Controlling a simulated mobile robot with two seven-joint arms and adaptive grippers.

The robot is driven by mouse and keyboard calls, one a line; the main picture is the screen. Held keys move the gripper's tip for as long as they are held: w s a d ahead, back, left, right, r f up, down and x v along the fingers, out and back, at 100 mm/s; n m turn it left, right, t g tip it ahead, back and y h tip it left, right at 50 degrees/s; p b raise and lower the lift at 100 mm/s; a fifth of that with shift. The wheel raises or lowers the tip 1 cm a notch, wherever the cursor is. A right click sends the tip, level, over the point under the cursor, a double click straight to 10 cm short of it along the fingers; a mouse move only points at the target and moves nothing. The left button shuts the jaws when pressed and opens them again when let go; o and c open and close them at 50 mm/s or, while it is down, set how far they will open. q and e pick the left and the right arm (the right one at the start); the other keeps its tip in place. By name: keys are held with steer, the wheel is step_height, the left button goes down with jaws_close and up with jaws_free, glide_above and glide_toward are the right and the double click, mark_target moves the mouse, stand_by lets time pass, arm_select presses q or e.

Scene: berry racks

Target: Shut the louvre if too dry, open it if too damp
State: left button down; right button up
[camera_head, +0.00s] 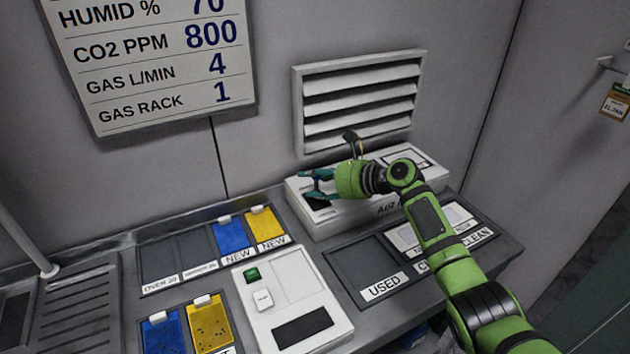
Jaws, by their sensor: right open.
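The louvre (362,88) is a white wall vent with several slanted slats and dark gaps between them. A small dark-tipped lever (352,137) stands at its lower edge, just behind my right gripper's wrist. The wall sign (150,62) reads humidity % 70, with the top of that row cut off. My right gripper (314,184) points left with its teal fingers apart. It appears empty, over the left end of a white box labelled "AIR" (372,207), left of and below the lever. I cannot tell whether it touches the box. My left gripper is not in view.
The bench holds blue (231,235) and yellow (265,226) pads in labelled slots, a white device with a green button (252,274), and trays marked used (368,268) and clean. A tag (614,103) hangs on the right wall.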

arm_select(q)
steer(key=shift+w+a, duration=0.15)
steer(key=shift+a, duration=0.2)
arm_select(e)
jaws_close()
